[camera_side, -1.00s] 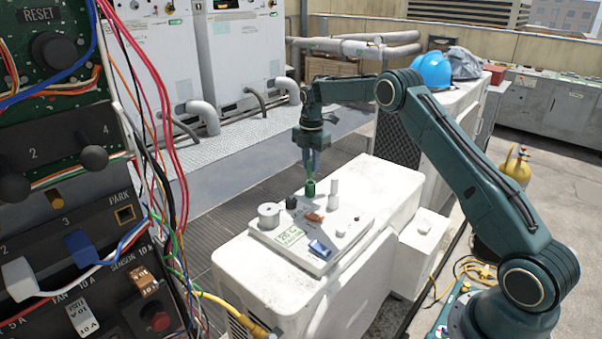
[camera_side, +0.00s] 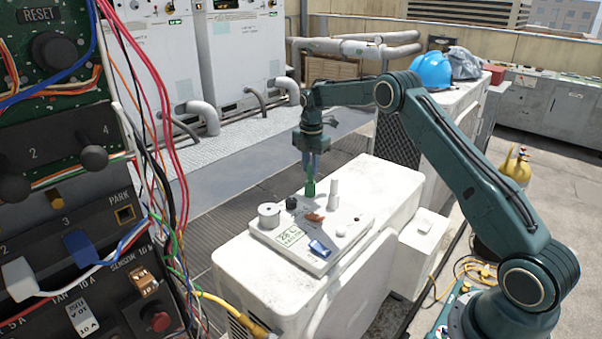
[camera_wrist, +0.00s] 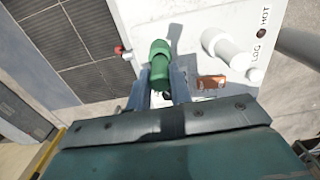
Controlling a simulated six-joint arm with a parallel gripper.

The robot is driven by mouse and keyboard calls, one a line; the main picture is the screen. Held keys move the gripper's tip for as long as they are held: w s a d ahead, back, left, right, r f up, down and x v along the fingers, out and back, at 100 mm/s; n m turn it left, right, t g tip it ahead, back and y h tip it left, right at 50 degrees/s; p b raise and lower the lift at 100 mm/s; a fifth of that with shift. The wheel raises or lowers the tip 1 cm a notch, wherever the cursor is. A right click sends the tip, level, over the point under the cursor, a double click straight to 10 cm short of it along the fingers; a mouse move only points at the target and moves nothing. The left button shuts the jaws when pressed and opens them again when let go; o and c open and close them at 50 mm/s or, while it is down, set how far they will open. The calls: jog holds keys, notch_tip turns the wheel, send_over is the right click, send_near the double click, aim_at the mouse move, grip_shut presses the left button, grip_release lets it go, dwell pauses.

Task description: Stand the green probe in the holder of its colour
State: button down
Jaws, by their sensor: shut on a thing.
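My gripper (camera_side: 311,165) points down over the white board and is shut on the green probe (camera_side: 310,190). The probe hangs roughly upright between the fingers. In the wrist view the probe (camera_wrist: 160,62) shows its green rounded end beyond the two fingers of my gripper (camera_wrist: 165,85). I cannot tell whether its lower end touches the board (camera_side: 345,240) or stays just above it. No holder that is clearly green shows in either view; the area under the probe is partly hidden by the probe and my gripper.
On the board, a white cylinder (camera_side: 334,192) stands close right of the probe, and a black knob (camera_side: 291,202) close left. A white spool (camera_side: 269,215), an orange-brown piece (camera_side: 315,217) and a blue piece (camera_side: 319,249) sit nearer the camera. The white casing is clear at its right.

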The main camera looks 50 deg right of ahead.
jog(key=shift+f, duration=0.5)
dwell(0.3)
jog(key=c, duration=1.2)
grip_release()
jog(key=shift+r, duration=0.1)
jog(key=shift+r, duration=6.8)
